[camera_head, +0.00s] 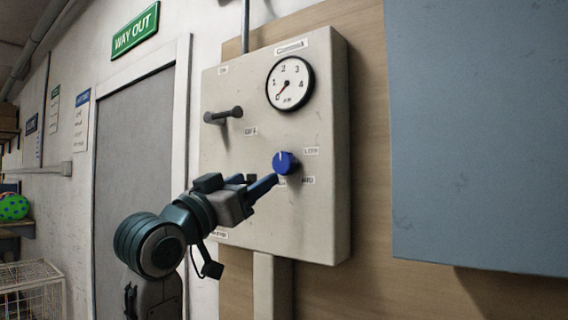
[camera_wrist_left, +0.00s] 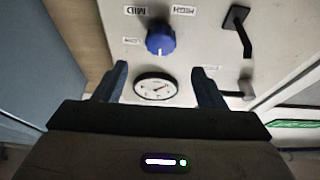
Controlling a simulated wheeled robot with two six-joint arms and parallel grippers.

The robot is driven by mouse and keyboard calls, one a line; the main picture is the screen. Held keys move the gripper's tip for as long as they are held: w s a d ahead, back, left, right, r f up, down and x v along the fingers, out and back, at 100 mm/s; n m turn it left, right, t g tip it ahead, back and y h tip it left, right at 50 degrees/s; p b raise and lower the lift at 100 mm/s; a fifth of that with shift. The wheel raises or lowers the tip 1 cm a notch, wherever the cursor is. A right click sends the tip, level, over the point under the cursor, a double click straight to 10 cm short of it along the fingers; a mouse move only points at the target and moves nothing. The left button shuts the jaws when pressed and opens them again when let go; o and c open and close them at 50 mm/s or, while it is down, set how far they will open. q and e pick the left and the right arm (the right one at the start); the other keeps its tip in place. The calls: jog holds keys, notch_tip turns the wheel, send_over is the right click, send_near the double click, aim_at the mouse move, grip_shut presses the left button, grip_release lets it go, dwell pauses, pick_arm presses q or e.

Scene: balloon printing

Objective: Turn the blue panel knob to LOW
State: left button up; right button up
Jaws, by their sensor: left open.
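The blue knob (camera_head: 285,163) sits on the front of a pale wall panel (camera_head: 235,75), below a round gauge. It shows near the top of the left wrist view (camera_wrist_left: 160,40), where the picture is upside down. Its white mark points up in the head view, towards the gauge. Small labels surround it; MID (camera_wrist_left: 134,12) and HIGH (camera_wrist_left: 184,10) read inverted in the wrist view. A label (camera_head: 311,151) right of the knob is too small to read surely. My left gripper (camera_head: 262,181) is open and empty, its fingers just short of the knob. My right gripper is out of view.
The gauge (camera_head: 290,83) has its needle near 0. A dark lever (camera_head: 223,115) sticks out at the panel's upper left. A blue-grey cabinet (camera_head: 475,130) fills the right side. A grey door (camera_head: 135,170) stands left, and a wire crate (camera_head: 32,290) lower left.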

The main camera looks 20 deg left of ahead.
aim_at(281, 164)
pick_arm(q)
jog(key=p+x, duration=0.1)
jog(key=x, duration=0.1)
jog(key=p+x, duration=0.1)
jog(key=x, duration=0.1)
jog(key=shift+w+r, duration=0.25)
jog(key=shift+r, duration=0.1)
jog(key=p+x, duration=0.2)
jog(key=x, duration=0.2)
jog(key=shift+w+d+f, duration=0.1)
jog(key=shift+w+d, duration=0.15)
jog(key=shift+w, duration=0.35)
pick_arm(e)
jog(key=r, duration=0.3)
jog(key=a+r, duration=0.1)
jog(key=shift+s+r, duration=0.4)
pick_arm(q)
jog(key=c, duration=0.9)
jog(key=shift+c, duration=0.2)
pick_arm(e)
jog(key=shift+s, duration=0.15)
pick_arm(q)
jog(key=shift+m, duration=0.3)
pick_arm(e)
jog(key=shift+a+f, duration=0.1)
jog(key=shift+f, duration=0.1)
